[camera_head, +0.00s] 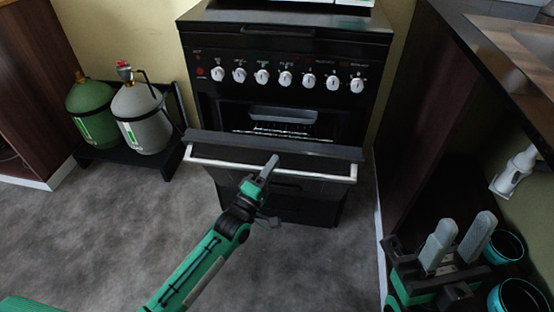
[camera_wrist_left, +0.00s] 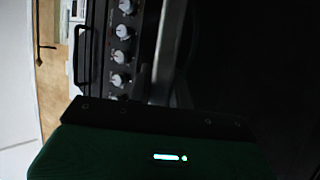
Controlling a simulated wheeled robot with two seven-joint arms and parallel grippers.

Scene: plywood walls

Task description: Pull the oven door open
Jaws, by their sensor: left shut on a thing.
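The black oven (camera_head: 290,60) stands against the wall with its door (camera_head: 315,150) tilted partly open, so the dark cavity and a wire rack (camera_head: 285,130) show above it. A pale bar handle (camera_head: 320,176) runs across the door. My left gripper (camera_head: 268,170) is shut on the handle near its middle. The left wrist view shows the handle (camera_wrist_left: 163,60) as a bright bar beside the knobs; the fingertips are hidden there. My right gripper (camera_head: 458,242) is open and empty at the lower right, away from the oven.
White knobs (camera_head: 287,79) line the oven front. Green (camera_head: 92,118) and grey (camera_head: 140,118) gas cylinders stand on a low black stand left of the oven. A dark counter (camera_head: 500,60) borders the right. The grey floor in front of the oven is clear apart from my left arm.

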